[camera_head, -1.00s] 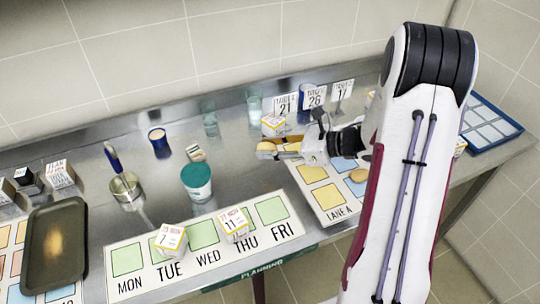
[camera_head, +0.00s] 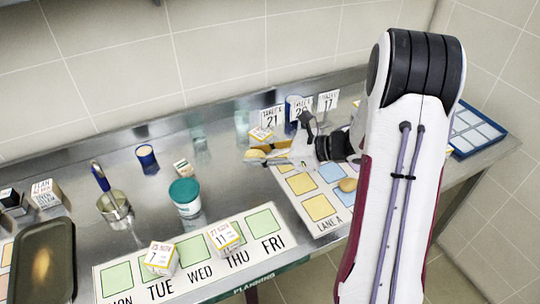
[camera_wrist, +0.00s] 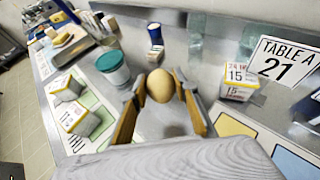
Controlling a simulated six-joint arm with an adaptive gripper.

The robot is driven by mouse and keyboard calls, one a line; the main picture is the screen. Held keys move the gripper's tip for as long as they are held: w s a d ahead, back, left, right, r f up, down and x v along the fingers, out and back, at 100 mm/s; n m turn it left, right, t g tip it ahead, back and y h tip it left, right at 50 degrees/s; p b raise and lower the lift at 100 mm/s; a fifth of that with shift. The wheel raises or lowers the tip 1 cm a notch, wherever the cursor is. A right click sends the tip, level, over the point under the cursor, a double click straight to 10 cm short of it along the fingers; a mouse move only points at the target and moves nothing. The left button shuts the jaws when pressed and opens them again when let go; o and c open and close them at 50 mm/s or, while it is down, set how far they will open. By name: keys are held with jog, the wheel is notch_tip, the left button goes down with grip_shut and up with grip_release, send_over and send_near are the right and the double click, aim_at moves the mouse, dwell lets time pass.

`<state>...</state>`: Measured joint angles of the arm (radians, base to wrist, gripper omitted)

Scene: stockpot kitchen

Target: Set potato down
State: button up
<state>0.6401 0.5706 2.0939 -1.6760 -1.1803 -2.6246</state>
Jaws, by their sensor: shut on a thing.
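A tan potato (camera_wrist: 160,85) sits between the two fingers of my gripper (camera_wrist: 160,95) in the wrist view. My gripper (camera_head: 268,157) is shut on it. In the head view the held potato (camera_head: 254,154) shows at the fingertips, left of the Lane A mat (camera_head: 318,228); I cannot tell its exact height over the steel counter. Another tan potato (camera_head: 348,184) lies on the mat's right side. The mat has yellow and blue squares, partly hidden by my arm.
A white box (camera_head: 262,134) marked 15 in the wrist view stands just behind my gripper, near the number signs (camera_head: 271,117). A teal-lidded tub (camera_head: 185,196) stands to the left. A weekday mat (camera_head: 198,270) with two date boxes lies in front.

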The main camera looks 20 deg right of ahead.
jog(key=shift+s+d+f, duration=0.1)
jog(key=shift+d, duration=0.45)
jog(key=d+m+t+h, duration=0.2)
jog(key=d+m, duration=0.1)
jog(key=d, duration=1.5)
jog(key=shift+d+r+h, duration=0.25)
jog(key=shift+d+h, duration=0.05)
jog(key=shift+h, duration=0.1)
jog(key=shift+f, duration=0.15)
jog(key=shift+f, duration=3)
jog(key=shift+f, duration=1.85)
jog(key=shift+f, duration=0.2)
